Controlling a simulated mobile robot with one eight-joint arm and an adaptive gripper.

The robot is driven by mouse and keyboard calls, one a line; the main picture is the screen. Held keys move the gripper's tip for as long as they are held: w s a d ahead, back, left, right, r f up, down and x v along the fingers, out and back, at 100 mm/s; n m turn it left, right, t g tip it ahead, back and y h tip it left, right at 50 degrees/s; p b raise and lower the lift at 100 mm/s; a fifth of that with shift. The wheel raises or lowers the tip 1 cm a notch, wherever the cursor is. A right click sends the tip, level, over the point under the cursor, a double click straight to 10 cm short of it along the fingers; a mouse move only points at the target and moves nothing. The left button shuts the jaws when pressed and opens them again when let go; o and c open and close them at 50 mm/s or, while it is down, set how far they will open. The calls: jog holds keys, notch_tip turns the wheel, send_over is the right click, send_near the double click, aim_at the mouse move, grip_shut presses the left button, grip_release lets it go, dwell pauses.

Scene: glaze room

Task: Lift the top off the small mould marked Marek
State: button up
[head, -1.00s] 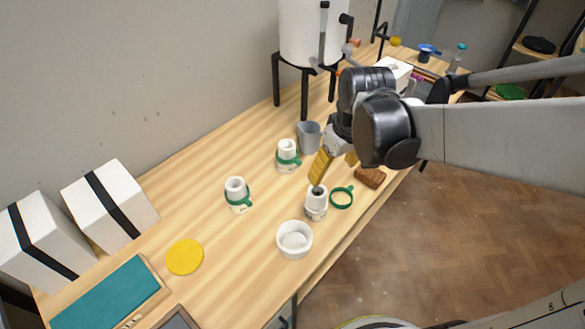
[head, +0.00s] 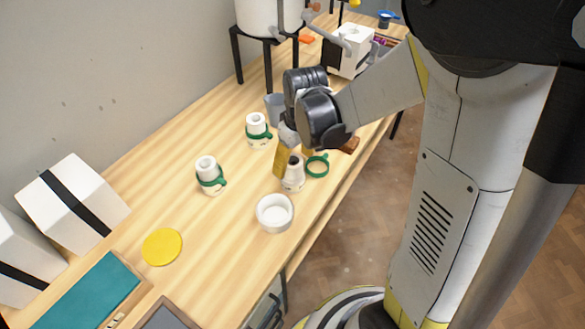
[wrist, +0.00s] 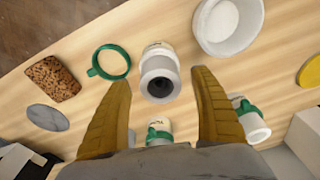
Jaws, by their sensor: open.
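A small white mould (head: 293,182) stands upright near the table's front edge, with no band around it. In the wrist view this mould (wrist: 159,76) shows a grey-white top with a dark hole, and dark lettering too small to read. An open green band (head: 317,166) lies flat beside it; the band also shows in the wrist view (wrist: 109,62). My gripper (wrist: 161,80) is open, its yellow fingers on either side of the mould's top, with gaps visible. Two other small moulds (head: 210,175) (head: 258,130) stand behind, each with a green band on.
A white bowl (head: 274,212) stands close to the mould. A grey cup (head: 274,108) stands farther back. A brown sponge-like block (wrist: 52,78) and a grey disc (wrist: 47,117) lie past the green band.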

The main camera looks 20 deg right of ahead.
jog(key=shift+w+f, duration=0.1)
jog(key=shift+f, duration=0.85)
jog(key=shift+r, duration=0.1)
jog(key=shift+c, duration=0.2)
jog(key=c, duration=1.2)
jog(key=shift+r, duration=0.1)
jog(key=shift+c, duration=0.2)
notch_tip(320, 180, up, 4)
jog(key=shift+r+p, duration=0.1)
jog(key=shift+p, duration=1.05)
jog(key=s+d+r+p, duration=0.3)
jog(key=d+r, duration=0.3)
jog(key=d, duration=0.5)
jog(key=shift+s+r+p, duration=0.35)
jog(key=shift+s+p, duration=0.05)
jog(key=shift+p, duration=0.05)
